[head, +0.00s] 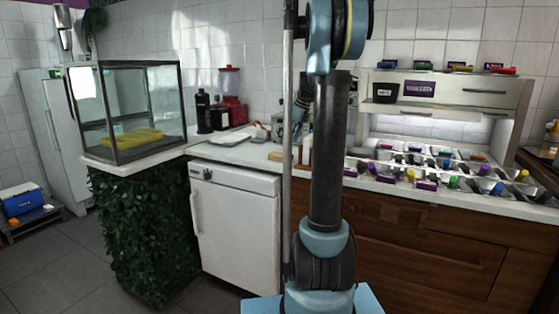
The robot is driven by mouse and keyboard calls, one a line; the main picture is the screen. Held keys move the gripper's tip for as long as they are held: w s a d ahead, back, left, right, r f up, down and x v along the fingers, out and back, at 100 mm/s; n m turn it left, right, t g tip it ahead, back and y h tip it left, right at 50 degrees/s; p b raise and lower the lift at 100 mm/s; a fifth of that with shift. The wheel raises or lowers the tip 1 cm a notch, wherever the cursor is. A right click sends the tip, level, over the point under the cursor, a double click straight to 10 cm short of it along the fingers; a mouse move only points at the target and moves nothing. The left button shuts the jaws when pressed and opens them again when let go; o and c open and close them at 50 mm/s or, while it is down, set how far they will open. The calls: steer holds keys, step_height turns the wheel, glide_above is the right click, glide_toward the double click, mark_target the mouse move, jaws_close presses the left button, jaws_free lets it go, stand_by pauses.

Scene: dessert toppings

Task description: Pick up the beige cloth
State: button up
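A small beige patch (277,156) lies on the counter just left of my arm. It may be the beige cloth, but it is too small to tell. My upright arm stands in the middle of the head view and hides part of the counter behind it. I cannot make out my gripper or its fingers in this view.
A glass case (157,108) with a yellow item (132,138) stands on the left counter. A white tray (230,139) and a red blender (230,95) are near the wall. Topping bins (470,177) fill the right counter. Grey floor (75,265) is open at left.

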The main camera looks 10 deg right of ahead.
mark_target(282, 154)
steer(key=shift+x, duration=3.7)
steer(key=shift+s+d, duration=0.1)
steer(key=c, duration=1.1)
